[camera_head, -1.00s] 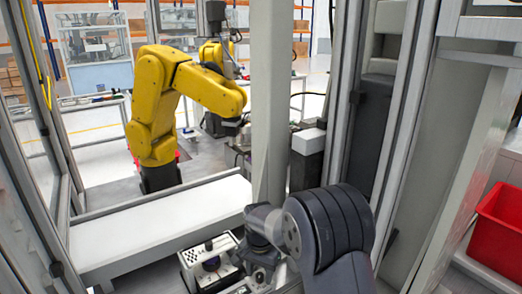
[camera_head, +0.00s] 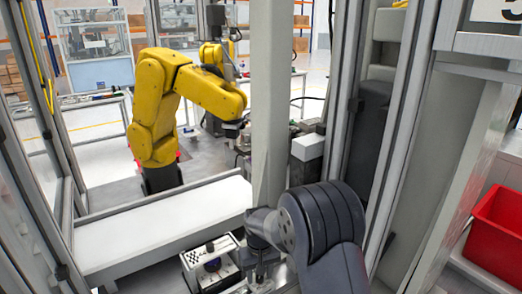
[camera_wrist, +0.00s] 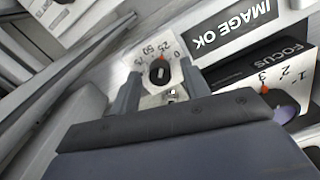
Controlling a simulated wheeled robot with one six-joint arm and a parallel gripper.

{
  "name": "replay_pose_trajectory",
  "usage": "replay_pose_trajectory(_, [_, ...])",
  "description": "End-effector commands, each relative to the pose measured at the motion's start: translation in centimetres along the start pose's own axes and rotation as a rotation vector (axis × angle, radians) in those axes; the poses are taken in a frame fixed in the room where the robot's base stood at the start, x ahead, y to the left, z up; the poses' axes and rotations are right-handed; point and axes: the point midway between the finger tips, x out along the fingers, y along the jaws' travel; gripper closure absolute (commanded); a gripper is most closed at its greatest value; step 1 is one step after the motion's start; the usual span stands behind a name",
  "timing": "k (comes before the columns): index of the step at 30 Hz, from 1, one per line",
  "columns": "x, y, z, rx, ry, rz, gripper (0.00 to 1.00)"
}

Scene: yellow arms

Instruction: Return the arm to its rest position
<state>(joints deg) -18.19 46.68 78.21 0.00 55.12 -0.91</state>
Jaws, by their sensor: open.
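My dark grey arm (camera_head: 322,222) reaches down from the lower right in the head view. My gripper (camera_head: 258,268) hangs over the right side of a control box; its fingertips are hard to make out there. In the wrist view my gripper (camera_wrist: 159,80) is open, with its two grey fingers apart and nothing visibly held. A small dark knob (camera_wrist: 159,72) with an orange mark and a scale of 0 to 75 shows between the fingers. I cannot tell how close the fingertips are to it.
The control box (camera_head: 205,251) stands beside a long white ledge (camera_head: 160,222). The wrist view shows an "IMAGE OK" display (camera_wrist: 235,28) and a FOCUS knob (camera_wrist: 280,105). A grey post (camera_head: 268,110) rises close behind my gripper. A yellow robot arm (camera_head: 160,105) stands beyond; a red bin (camera_head: 497,232) is right.

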Motion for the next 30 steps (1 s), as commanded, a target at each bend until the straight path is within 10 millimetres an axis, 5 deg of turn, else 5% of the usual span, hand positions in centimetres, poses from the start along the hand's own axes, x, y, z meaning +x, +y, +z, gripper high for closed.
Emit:
replay_pose_trajectory(12, [-0.08, 0.0, 0.0, -0.219, 0.0, 0.0, 0.56])
replay_pose_trajectory(30, [-0.56, 0.29, 0.53, -0.234, -0.001, 0.005, 0.56])
